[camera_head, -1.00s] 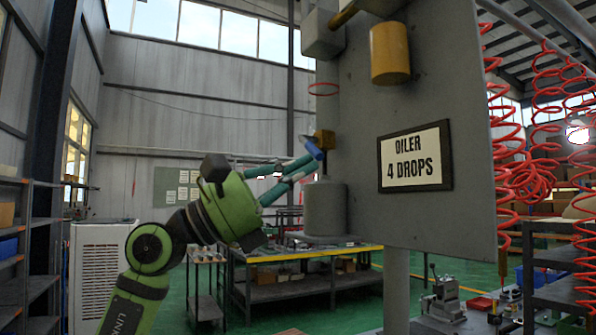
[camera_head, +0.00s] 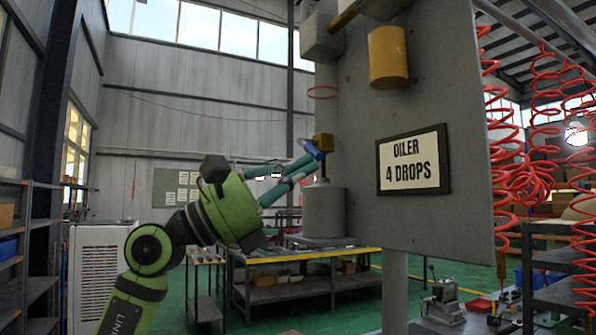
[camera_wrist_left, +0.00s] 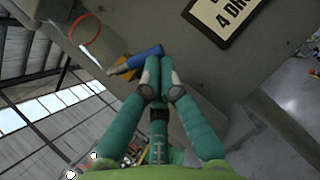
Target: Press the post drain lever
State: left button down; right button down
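The drain lever is a small blue handle (camera_head: 313,150) beside a brass-coloured block (camera_head: 323,141) on a thin rod above a grey cylinder (camera_head: 323,212). The blue handle also shows in the left wrist view (camera_wrist_left: 147,57), just past my fingertips, with a pale end to its left. My left gripper (camera_head: 317,158) reaches in from the left with its teal fingers drawn together at the tips. The fingertips (camera_wrist_left: 158,66) are at the blue handle; whether they touch it, I cannot tell. Nothing shows between them. My right gripper is out of view.
A grey panel with an "OILER 4 DROPS" sign (camera_head: 413,160) stands just right of the lever. A brass cylinder (camera_head: 388,57) and a red ring (camera_head: 322,92) are above. Red coiled hoses (camera_head: 510,150) hang at the right. A workbench (camera_head: 300,280) is behind.

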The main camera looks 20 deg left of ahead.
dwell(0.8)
pick_arm(q)
jog(key=w+f+b+v, duration=0.1)
jog(key=w+b+v, duration=0.1)
jog(key=b+v, duration=0.5)
jog(key=v, duration=0.6)
jog(key=shift+f, duration=0.4)
jog(key=shift+d, duration=0.1)
